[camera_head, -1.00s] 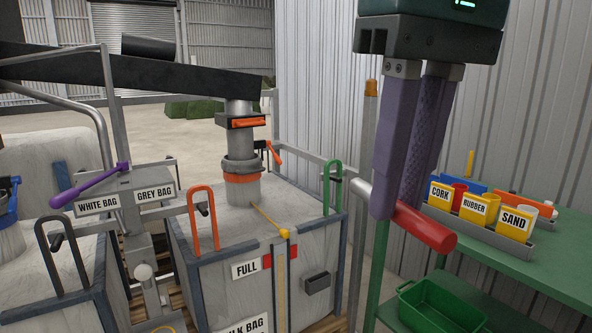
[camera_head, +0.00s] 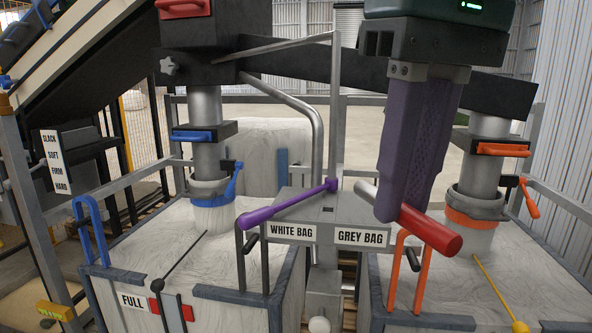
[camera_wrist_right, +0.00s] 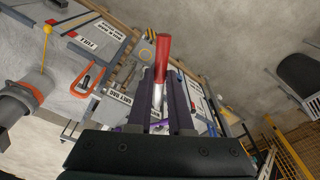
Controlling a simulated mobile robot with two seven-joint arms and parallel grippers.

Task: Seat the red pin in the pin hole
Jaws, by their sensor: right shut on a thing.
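My right gripper (camera_head: 400,205) hangs in from the top of the head view, its purple fingers shut on the red pin (camera_head: 430,231). The pin has a red grip and a bare metal end. It lies about level, grip to the right and metal end to the left. In the right wrist view the pin (camera_wrist_right: 163,55) shows between the fingers. A small dark opening (camera_head: 328,209), perhaps the pin hole, is in the grey plate (camera_head: 300,206) behind the WHITE BAG and GREY BAG labels. The pin appears right of it, apart. My left gripper is not in view.
A purple lever (camera_head: 285,206) lies across the plate toward the white-bag side. Filled bulk bags stand left and right under spouts with a blue handle (camera_head: 198,136) and an orange handle (camera_head: 503,150). Orange (camera_head: 407,268) and dark upright loops stand close by.

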